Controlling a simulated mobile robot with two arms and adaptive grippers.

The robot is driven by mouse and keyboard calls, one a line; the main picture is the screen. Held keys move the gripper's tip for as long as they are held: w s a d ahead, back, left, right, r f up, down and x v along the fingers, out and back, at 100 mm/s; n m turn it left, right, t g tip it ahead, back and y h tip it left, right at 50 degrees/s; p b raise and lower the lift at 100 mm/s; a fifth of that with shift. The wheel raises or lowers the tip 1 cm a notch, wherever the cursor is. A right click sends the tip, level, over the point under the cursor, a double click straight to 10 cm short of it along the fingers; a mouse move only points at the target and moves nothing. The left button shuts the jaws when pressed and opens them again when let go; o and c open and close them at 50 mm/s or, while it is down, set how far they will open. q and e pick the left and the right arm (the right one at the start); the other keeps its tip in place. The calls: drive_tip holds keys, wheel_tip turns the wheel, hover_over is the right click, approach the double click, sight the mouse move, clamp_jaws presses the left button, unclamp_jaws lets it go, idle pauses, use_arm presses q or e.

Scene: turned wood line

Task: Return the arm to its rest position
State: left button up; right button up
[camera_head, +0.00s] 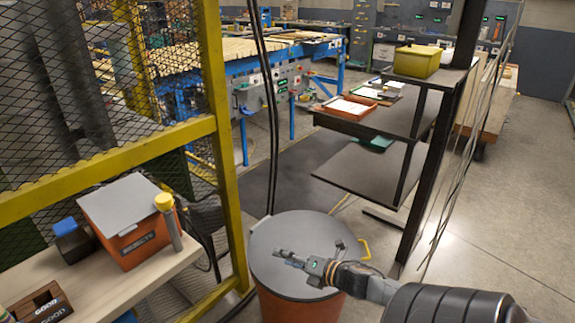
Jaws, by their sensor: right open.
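My right arm comes in from the bottom right, and my right gripper (284,257) hangs above the grey lid of a round orange bin (302,226). The gripper points left. It is open, with nothing seen between its fingers. From this view I cannot tell how high it is above the lid. My left gripper is not in view.
A dark shelf rack (372,169) stands right of centre. Floor (490,235) at the right is clear.

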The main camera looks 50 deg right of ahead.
idle(0.3)
drive_tip(key=s+f+m+g+h, duration=0.15)
drive_tip(key=s+f+m, duration=0.3)
drive_tip(key=f, duration=0.45)
drive_tip(key=s+a+f+m+g+h, duration=0.1)
drive_tip(key=s+f+m+g, duration=0.3)
drive_tip(key=f, duration=0.5)
drive_tip(key=s+f+m+g+h, duration=0.1)
drive_tip(key=s+f+m, duration=0.45)
drive_tip(key=f, duration=0.45)
drive_tip(key=s+a+f+m+g+y, duration=0.1)
drive_tip(key=s+a+f+m+g, duration=0.2)
drive_tip(key=s+a+f, duration=0.5)
drive_tip(key=s+a+f+m+g+y, duration=0.1)
drive_tip(key=s+a+f+m+g, duration=0.3)
drive_tip(key=s+a+f, duration=0.4)
drive_tip(key=s+a+m, duration=0.1)
drive_tip(key=s+a, duration=0.4)
drive_tip(key=s, duration=0.1)
drive_tip(key=shift+a, duration=0.4)
drive_tip(key=shift+g, duration=0.25)
